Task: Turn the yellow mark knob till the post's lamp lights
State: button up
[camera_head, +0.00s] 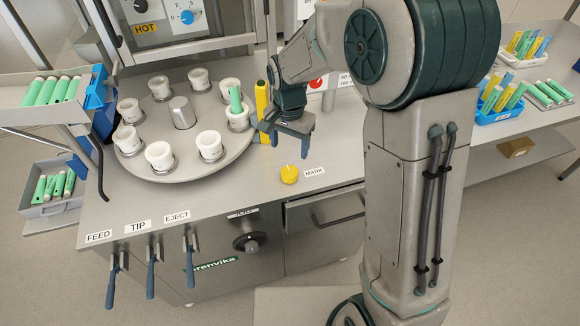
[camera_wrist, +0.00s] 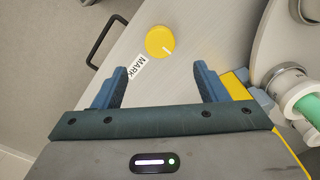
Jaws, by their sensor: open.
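The yellow knob (camera_head: 289,174) sits on the grey worktop beside the MARK label (camera_head: 314,171). It has a white pointer line, clear in the wrist view (camera_wrist: 159,40). My gripper (camera_head: 287,143) is open and empty, above the worktop and behind the knob in the head view. In the wrist view the knob lies beyond and between my fingertips (camera_wrist: 161,70), apart from them. A yellow post (camera_head: 262,112) stands at the turntable's right edge, just left of my gripper. I cannot make out a lit lamp on it.
A round turntable (camera_head: 182,165) with several white cups is left of the knob; one cup holds a green tube (camera_head: 235,98). FEED, TIP and EJECT levers (camera_head: 190,262) hang at the front edge. Free worktop surrounds the knob.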

aim_at(289, 171)
notch_tip(289, 171, down, 10)
jog(key=shift+f+p, duration=0.15)
jog(key=shift+p, duration=0.45)
jog(key=c, duration=1)
